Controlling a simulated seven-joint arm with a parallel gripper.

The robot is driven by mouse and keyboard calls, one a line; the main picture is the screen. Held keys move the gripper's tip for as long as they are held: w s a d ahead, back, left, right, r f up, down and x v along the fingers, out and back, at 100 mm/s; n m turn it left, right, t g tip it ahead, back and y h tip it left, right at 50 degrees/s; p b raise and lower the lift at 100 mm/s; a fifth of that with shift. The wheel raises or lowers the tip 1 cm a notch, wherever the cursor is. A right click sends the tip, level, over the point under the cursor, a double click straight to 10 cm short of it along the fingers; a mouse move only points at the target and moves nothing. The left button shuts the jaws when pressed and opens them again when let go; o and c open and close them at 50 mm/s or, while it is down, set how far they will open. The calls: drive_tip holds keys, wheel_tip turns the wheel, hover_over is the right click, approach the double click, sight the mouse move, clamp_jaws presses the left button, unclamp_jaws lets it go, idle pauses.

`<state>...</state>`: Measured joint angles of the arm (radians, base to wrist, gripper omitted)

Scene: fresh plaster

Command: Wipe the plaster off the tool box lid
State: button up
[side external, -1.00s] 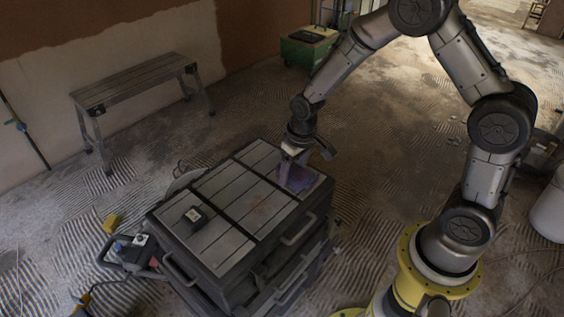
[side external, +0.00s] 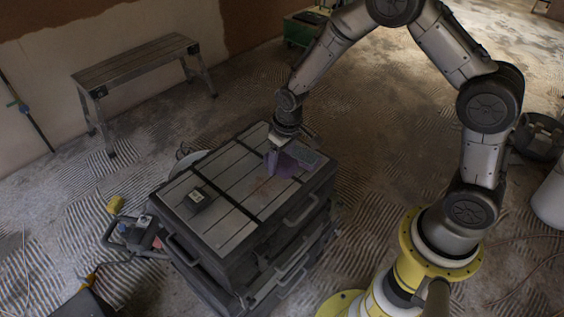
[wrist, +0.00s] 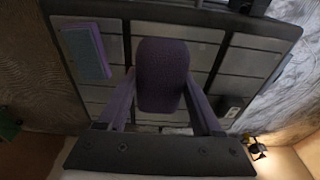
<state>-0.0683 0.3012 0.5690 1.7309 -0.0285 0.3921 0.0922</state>
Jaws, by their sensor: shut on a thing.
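The tool box lid (side external: 232,218) is grey panels with dark strips, on top of a dark stacked box; it also fills much of the wrist view (wrist: 60,92). My gripper (side external: 279,151) is over the lid's far right part, shut on a purple rounded pad (wrist: 162,72). The pad also shows in the side view (side external: 281,164), low at the lid; I cannot tell if it touches. A faint reddish-brown smear (side external: 263,187) lies on the middle panels. Any plaster under the pad is hidden.
A flat blue-purple block (wrist: 85,50) lies on the lid near its edge beside my gripper. A small black box (side external: 196,198) sits on the lid's near left part. A grey bench (side external: 135,67) stands behind. A power tool (side external: 133,234) lies left of the box.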

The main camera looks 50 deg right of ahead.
sight(247, 183)
drive_tip(key=shift+w+a+f, duration=0.5)
drive_tip(key=shift+f, duration=3.15)
drive_tip(key=shift+w+f, duration=0.25)
drive_tip(key=shift+f, duration=0.55)
drive_tip(key=shift+c, duration=0.5)
drive_tip(key=shift+w, duration=0.35)
drive_tip(key=shift+c, duration=0.8)
drive_tip(key=shift+w+f, duration=0.1)
drive_tip(key=shift+w, duration=2.95)
drive_tip(key=shift+w+a, duration=0.15)
drive_tip(key=shift+a, duration=0.45)
drive_tip(key=shift+s+a, duration=0.35)
drive_tip(key=shift+s, duration=3.55)
drive_tip(key=shift+a, duration=0.85)
drive_tip(key=shift+w+a, duration=0.1)
drive_tip(key=shift+w, duration=3.6)
drive_tip(key=shift+w+r, duration=0.2)
drive_tip(key=shift+w, duration=0.05)
wheel_tip(247, 183, up, 8)
